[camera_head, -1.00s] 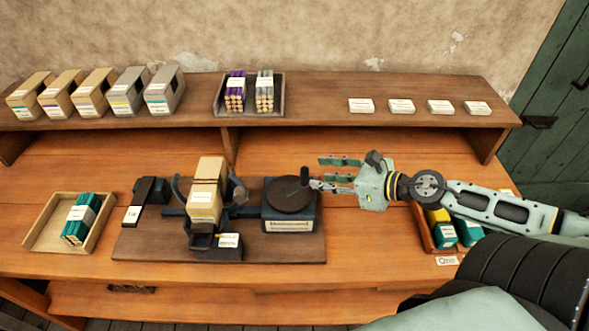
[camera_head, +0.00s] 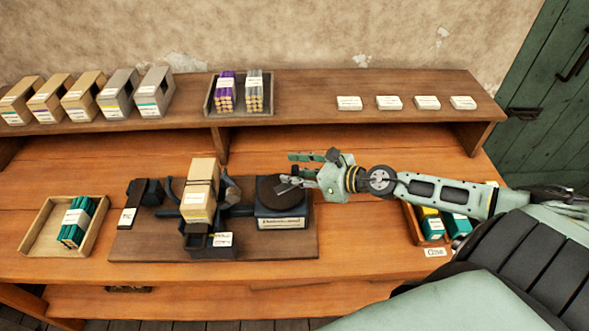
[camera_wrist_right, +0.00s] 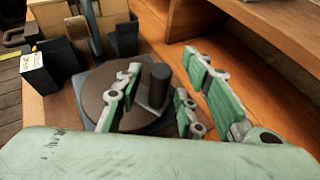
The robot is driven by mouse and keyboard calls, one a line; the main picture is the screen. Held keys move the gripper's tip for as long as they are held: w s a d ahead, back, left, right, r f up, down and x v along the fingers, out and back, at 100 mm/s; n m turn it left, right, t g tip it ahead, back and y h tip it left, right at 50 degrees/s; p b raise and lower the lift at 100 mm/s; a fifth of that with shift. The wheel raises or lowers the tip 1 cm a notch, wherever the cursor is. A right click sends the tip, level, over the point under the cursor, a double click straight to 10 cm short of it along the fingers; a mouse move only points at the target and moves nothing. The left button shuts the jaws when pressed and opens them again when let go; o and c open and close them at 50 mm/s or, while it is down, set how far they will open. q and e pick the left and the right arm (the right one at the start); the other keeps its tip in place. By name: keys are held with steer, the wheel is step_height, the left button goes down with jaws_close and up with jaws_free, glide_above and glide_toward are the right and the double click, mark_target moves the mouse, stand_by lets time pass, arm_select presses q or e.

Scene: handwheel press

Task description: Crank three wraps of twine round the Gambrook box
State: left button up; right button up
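A tan box with a white label (camera_head: 198,202) stands upright in the press cradle; its print is too small to read, and a thin dark line crosses its upper part. To its right is the round brown handwheel (camera_head: 270,187) on a dark, labelled base. In the right wrist view the handwheel (camera_wrist_right: 98,93) carries an upright dark knob (camera_wrist_right: 158,83). My right gripper (camera_head: 290,172) is over the handwheel's right side. In the wrist view its fingers (camera_wrist_right: 160,95) are spread, with the knob between them and gaps visible. My left gripper is not in view.
The press stands on a dark board (camera_head: 150,243). A wooden tray (camera_head: 40,242) with a teal bundle is at left; another tray (camera_head: 413,225) lies under my right arm. The shelf holds several boxes, a bundle tray (camera_head: 211,100) and white cards. Bench space behind the press is clear.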

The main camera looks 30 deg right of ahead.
steer(key=shift+w+a, duration=0.1)
stand_by(0.3)
steer(key=shift+f, duration=0.1)
jaws_close()
